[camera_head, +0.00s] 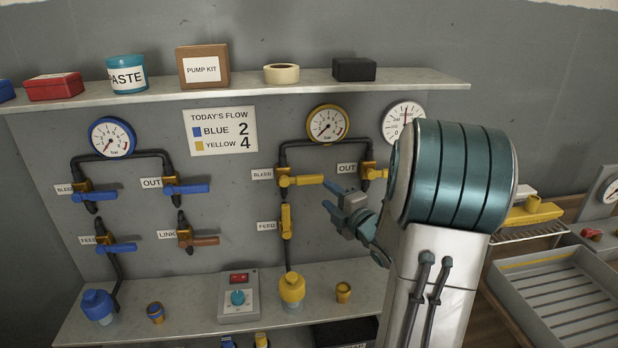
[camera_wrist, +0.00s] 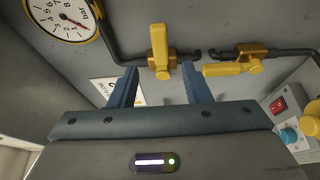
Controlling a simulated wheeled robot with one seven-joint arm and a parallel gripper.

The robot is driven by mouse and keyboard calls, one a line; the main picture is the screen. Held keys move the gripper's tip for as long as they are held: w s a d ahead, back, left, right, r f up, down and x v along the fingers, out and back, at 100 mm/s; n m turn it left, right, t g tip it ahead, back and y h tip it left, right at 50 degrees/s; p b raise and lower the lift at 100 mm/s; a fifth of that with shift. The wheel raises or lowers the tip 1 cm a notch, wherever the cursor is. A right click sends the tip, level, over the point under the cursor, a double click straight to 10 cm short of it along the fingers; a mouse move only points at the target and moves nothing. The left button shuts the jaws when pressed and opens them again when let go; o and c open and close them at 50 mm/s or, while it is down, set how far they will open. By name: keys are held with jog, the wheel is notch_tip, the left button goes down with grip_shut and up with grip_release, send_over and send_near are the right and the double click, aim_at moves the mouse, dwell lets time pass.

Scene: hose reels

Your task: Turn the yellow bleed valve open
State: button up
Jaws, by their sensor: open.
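The yellow bleed valve (camera_head: 302,181) is on the wall panel below the yellow-rimmed gauge, beside a BLEED label. Its lever lies level, pointing right, across the upright pipe. In the wrist view the same bleed valve (camera_wrist: 158,45) is just beyond my fingertips, its lever pointing up the picture. My gripper (camera_head: 331,197) is open and empty, to the right of the lever and apart from it. In the wrist view my gripper (camera_wrist: 160,80) has its two blue fingers spread, with the valve body lined up with the gap. The exact distance to the lever is hard to tell.
The yellow feed valve (camera_head: 286,221) sits below, its lever along the pipe. The yellow OUT valve (camera_head: 374,173) is close on the right, partly hidden by my arm. Blue valves (camera_head: 187,189) are at left. A shelf (camera_head: 240,91) runs above; a control box (camera_head: 239,297) stands below.

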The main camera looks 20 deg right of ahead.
aim_at(312, 181)
jog(key=w, duration=0.3)
jog(key=w+p, duration=0.1)
jog(key=w, duration=0.2)
jog(key=w+a+p, duration=0.1)
jog(key=w, duration=0.3)
grip_shut()
